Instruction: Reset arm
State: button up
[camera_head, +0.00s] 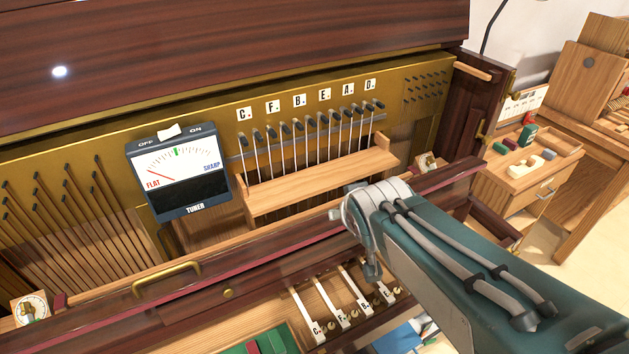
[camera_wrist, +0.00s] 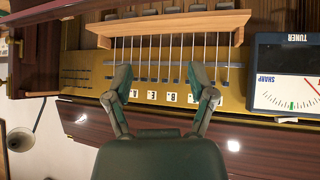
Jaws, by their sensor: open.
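My arm (camera_head: 480,265) reaches in from the lower right in the head view, its wrist end in front of the open piano. In the wrist view my gripper (camera_wrist: 158,72) is open and empty, its two green-grey fingers spread wide. The piano's row of strings with dark pegs (camera_head: 311,125) lies behind, under letter tiles C, F, B, E, A, D. Lettered keys (camera_head: 352,290) sit at the lower middle, partly hidden by my arm. The tuner (camera_head: 180,172) hangs left of the strings, its red needle toward FLAT. It also shows in the wrist view (camera_wrist: 285,80), upside down.
A wooden ledge (camera_head: 315,187) crosses the strings. The piano's front rail (camera_head: 255,262) carries a brass handle (camera_head: 167,279). A side desk (camera_head: 520,172) with small blocks stands at the right. The raised dark lid (camera_head: 220,50) spans the top.

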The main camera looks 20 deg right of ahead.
jog(key=w+a+f+n+t+y, duration=0.1)
jog(key=w+f, duration=0.1)
jog(key=w, duration=0.5)
jog(key=w+a+f+t+y, duration=0.1)
jog(key=w+a+f+t, duration=0.1)
jog(key=w, duration=0.5)
jog(key=w+a+f+n+t+y, duration=0.1)
jog(key=w+a+f+y, duration=0.1)
jog(key=w, duration=0.6)
jog(key=shift+f+n+t, duration=0.3)
jog(key=shift+f+t, duration=0.1)
jog(key=shift+f, duration=0.2)
jog(key=shift+s+a, duration=0.15)
jog(key=v, duration=1)
jog(key=shift+s+f, duration=0.15)
jog(key=shift+s, duration=0.1)
